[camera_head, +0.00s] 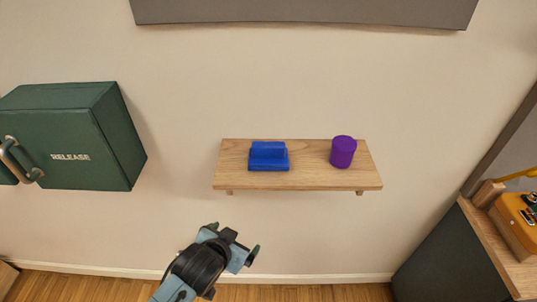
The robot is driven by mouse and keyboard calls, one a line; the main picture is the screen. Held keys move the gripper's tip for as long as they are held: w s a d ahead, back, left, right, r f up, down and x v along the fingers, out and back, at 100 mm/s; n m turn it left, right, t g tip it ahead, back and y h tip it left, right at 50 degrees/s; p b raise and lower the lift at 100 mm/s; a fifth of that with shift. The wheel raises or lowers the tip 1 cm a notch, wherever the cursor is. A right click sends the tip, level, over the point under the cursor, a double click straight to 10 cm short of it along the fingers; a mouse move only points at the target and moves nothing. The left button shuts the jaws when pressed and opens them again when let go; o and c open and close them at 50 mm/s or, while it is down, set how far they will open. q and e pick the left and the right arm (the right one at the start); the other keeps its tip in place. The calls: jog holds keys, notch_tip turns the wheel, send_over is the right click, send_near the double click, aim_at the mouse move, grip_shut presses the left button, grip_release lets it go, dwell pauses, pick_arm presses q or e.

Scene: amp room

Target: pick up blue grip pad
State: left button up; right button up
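The blue grip pad (268,160) sits on the left part of a wooden wall shelf (310,180). It is a stepped blue block with a raised back part. My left gripper (235,239) is below the shelf and a little left of the pad, apart from both. Its fingers are spread, and nothing shows between them. My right gripper is out of view.
A purple cylinder (343,152) stands on the shelf right of the pad. A green box marked RELEASE (75,135) is on the wall at left. A dark-sided cabinet (445,255) with an orange device (518,222) stands at right. A grey panel (300,12) hangs above.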

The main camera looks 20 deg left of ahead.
pick_arm(q)
notch_tip(320, 180, up, 13)
jog(key=t+p, duration=0.1)
jog(key=t, duration=0.1)
jog(key=w+d+r+m+t+h, duration=0.35)
jog(key=w+d+r+t, duration=0.2)
jog(key=r, duration=0.45)
jog(key=w+d+r+m+t+h, duration=0.35)
jog(key=w+d+r, duration=0.2)
jog(key=r, duration=0.45)
jog(key=s+d+r+m+g+h, duration=0.2)
jog(key=d+r+m+g+h, duration=0.35)
jog(key=d+m+h, duration=0.55)
jog(key=s+d+m+g+h, duration=0.4)
jog(key=m+g, duration=0.6)
jog(key=g, duration=0.1)
jog(key=m+g+y, duration=0.2)
jog(key=y, duration=2)
send_near(269, 144)
jog(key=f, duration=0.2)
jog(key=w+f+p, duration=0.1)
jog(key=f, duration=0.2)
jog(key=shift+w+f+p, duration=0.1)
jog(key=shift+p, duration=0.2)
notch_tip(269, 144, down, 5)
jog(key=shift+w+a+r+p, duration=0.15)
jog(key=shift+a+p, duration=0.05)
jog(key=shift+p, duration=0.65)
jog(key=shift+f, duration=0.4)
